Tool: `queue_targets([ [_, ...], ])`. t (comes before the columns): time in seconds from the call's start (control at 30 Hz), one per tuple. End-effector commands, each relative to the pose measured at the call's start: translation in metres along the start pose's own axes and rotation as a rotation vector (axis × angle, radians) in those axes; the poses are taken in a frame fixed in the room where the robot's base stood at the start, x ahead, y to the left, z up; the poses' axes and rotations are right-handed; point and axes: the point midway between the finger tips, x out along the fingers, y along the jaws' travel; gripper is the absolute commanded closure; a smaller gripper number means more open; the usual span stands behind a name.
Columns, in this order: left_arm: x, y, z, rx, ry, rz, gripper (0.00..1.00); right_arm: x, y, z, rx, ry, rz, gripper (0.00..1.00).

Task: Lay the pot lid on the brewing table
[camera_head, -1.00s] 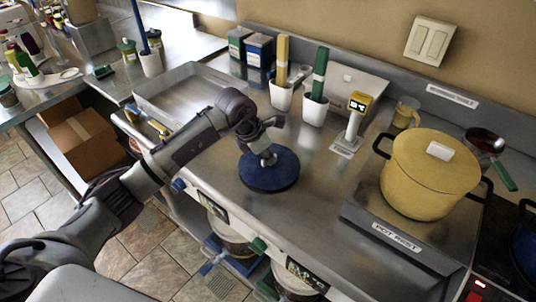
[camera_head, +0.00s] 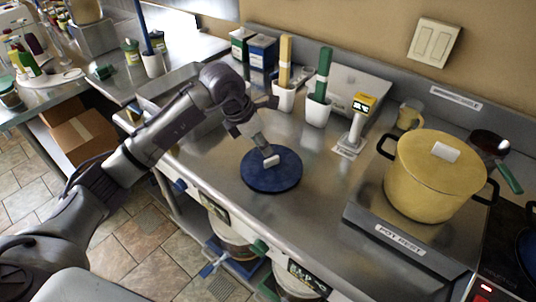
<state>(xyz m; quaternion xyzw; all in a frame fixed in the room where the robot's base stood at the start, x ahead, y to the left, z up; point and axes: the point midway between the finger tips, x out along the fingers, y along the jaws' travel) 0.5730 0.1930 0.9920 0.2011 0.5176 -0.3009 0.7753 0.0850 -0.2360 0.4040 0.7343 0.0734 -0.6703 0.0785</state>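The blue round pot lid (camera_head: 285,178) lies flat on the steel brewing table (camera_head: 315,205), left of the pot rest. Its small pale handle (camera_head: 271,161) is on top and uncovered. My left gripper (camera_head: 266,128) is just above and behind the handle, its fingers spread, and seems clear of the lid. My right gripper is not in view.
A yellow-topped thermometer stand (camera_head: 355,122) and white holders (camera_head: 318,110) with upright handles are behind the lid. Bare steel lies in front.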

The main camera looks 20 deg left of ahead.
Motion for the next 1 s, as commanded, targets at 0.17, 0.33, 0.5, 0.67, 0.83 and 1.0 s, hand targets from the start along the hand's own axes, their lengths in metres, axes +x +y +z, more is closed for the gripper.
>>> queue_targets([
  [0.17, -0.032, 0.001, 0.000, 0.000, -0.002, 0.003, 0.64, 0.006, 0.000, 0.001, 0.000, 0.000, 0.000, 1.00],
  [0.33, -0.048, 0.000, 0.000, 0.001, 0.000, 0.002, 0.64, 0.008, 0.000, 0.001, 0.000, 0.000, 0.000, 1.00],
  [0.5, -0.052, 0.000, 0.000, 0.000, 0.001, 0.000, 0.64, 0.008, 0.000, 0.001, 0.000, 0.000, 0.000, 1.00],
  [0.67, -0.052, 0.000, 0.000, 0.000, 0.001, 0.000, 0.64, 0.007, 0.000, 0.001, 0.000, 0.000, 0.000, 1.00],
  [0.83, -0.051, 0.000, 0.000, 0.000, 0.000, 0.000, 0.64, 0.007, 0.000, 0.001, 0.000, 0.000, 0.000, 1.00],
  [1.0, -0.051, 0.000, 0.000, 0.000, 0.001, 0.000, 0.64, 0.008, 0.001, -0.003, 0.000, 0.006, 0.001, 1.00],
])
